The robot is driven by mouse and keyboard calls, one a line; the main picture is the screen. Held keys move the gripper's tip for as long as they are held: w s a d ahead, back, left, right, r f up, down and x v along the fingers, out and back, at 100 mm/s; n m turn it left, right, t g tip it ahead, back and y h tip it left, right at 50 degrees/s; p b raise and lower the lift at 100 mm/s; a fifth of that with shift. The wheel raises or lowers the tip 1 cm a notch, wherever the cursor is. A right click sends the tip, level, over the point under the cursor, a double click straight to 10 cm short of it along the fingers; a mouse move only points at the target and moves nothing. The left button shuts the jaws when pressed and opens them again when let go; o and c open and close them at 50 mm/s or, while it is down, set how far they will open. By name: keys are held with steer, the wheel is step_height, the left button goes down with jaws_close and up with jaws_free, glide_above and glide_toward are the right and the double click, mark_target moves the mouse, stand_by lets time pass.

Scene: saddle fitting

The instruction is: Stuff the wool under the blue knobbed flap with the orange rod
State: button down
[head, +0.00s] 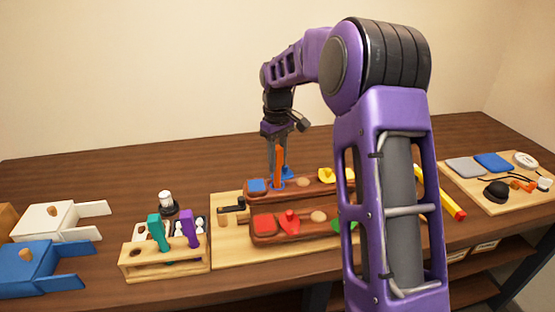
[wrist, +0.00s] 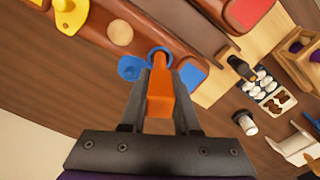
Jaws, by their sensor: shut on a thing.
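My gripper (wrist: 160,85) is shut on the orange rod (wrist: 159,95) and points it downward at the back wooden block. In the head view the rod (head: 280,158) stands nearly upright between the fingers. Its lower end is at a blue ring (wrist: 160,54) on the block; I cannot tell how deep it reaches. The blue knobbed flap (wrist: 131,68) lies beside the ring, swung out over the block's far edge, and shows partly behind the rod (head: 288,173) in the head view. A tan round patch (wrist: 120,32), perhaps wool, sits in the block beside the ring.
A blue square pad (head: 257,186) and a yellow knobbed flap (head: 337,175) are on the same block. A front block carries a red pad (head: 263,224) and red knobbed flap (head: 290,221). A wooden rack (head: 165,259) with teal and purple handles stands left. My arm hides the right part.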

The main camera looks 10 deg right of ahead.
steer(key=shift+r+p, duration=1.95)
steer(key=shift+r, duration=2)
